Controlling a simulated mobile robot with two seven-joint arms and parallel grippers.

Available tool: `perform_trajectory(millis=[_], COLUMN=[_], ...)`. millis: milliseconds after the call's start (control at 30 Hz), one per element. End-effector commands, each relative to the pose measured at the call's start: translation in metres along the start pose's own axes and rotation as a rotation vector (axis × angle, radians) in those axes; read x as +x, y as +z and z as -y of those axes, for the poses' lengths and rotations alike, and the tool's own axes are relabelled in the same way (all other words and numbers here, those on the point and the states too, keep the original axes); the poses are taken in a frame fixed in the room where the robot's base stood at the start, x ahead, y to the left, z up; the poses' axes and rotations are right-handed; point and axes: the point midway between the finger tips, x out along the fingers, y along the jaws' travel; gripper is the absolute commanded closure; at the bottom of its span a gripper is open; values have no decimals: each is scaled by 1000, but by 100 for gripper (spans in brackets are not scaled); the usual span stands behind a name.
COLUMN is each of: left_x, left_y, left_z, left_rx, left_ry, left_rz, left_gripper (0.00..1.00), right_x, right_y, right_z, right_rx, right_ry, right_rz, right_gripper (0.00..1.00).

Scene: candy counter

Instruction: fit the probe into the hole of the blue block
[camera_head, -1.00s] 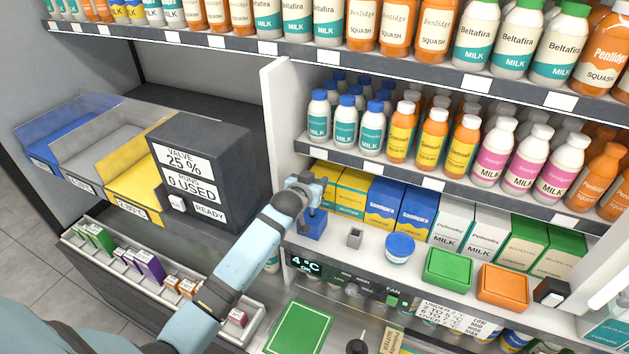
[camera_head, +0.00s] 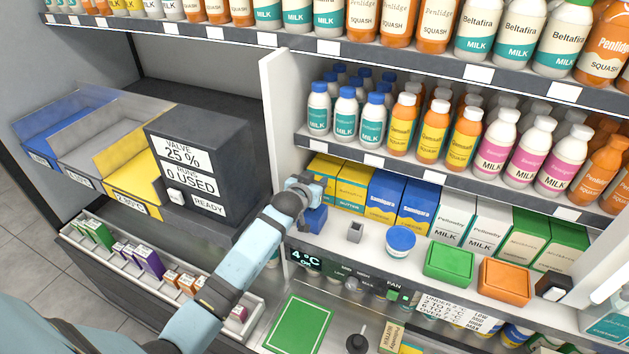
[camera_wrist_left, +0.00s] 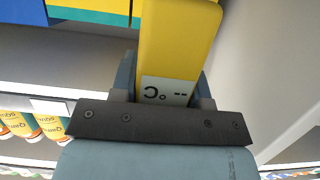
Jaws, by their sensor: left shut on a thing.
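The blue block (camera_head: 316,221) stands on the lower shelf near its left end, just below and partly behind my left gripper (camera_head: 308,193). In the left wrist view my left gripper (camera_wrist_left: 160,95) is shut on the probe, a yellow body (camera_wrist_left: 178,45) with a white label reading "-- °C". In the head view the probe is hidden by the gripper. The block's hole and the probe's tip do not show, so I cannot tell whether the tip is in the hole. My right gripper is not in view.
A white divider (camera_head: 279,130) stands close left of the gripper. Yellow butter cartons (camera_head: 352,187) stand behind the block. A small grey holder (camera_head: 355,232) and a blue-lidded tub (camera_head: 401,240) stand to its right. A shelf with bottles hangs above.

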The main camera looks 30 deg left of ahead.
Motion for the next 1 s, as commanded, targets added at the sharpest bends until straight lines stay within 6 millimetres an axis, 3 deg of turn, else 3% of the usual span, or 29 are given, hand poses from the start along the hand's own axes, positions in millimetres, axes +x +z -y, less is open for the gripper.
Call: perform_trajectory(millis=[1000], left_x=[8], left_y=[25], left_z=[0], left_rx=[0], left_ry=[0], left_rz=[0], left_gripper=[82], right_x=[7], right_y=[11], right_z=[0], right_rx=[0], right_ry=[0], right_rz=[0], right_gripper=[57])
